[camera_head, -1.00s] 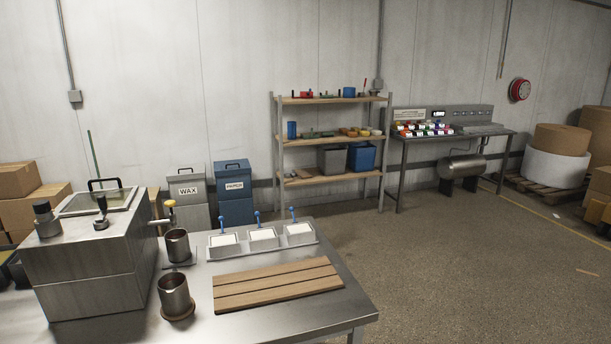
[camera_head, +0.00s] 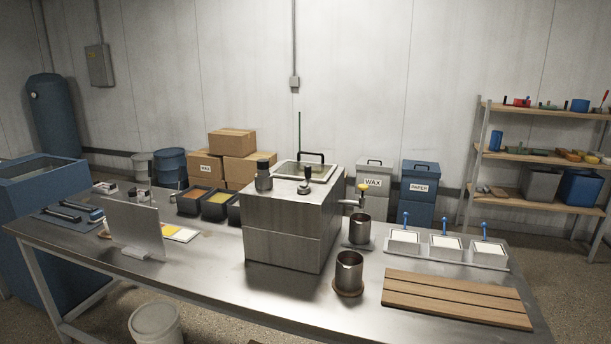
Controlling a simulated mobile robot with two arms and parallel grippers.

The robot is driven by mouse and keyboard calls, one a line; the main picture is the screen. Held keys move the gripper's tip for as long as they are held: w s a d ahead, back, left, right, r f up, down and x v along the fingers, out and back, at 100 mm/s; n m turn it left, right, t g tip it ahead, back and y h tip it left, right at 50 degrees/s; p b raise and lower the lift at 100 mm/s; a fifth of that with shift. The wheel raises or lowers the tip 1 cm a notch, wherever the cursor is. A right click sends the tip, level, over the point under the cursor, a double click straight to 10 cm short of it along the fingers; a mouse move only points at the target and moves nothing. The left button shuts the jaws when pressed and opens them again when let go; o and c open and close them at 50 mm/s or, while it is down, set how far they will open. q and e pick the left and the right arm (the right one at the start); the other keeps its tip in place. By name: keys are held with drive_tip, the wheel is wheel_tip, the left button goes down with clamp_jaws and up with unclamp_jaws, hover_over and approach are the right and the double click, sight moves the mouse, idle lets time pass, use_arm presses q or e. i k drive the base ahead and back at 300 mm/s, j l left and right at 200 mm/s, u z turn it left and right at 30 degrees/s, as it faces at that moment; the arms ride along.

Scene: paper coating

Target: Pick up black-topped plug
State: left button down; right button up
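A steel box-shaped tank (camera_head: 283,232) stands on the metal workbench (camera_head: 208,276). On the left of its top is a short, wide cylinder with a black top (camera_head: 264,176). Beside it on the right is a slimmer upright fitting with a black knob (camera_head: 306,181). I cannot tell which of these two is the plug. Both stand upright on the tank. Neither of my grippers is in view.
A tap with a yellow knob (camera_head: 363,188) is on the tank's right side, near two steel cups (camera_head: 349,270). A white tray row (camera_head: 446,250) and wooden slats (camera_head: 456,297) lie to the right. A clear panel (camera_head: 136,230) stands left.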

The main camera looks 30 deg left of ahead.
sight(262, 169)
drive_tip(key=u, duration=1.25)
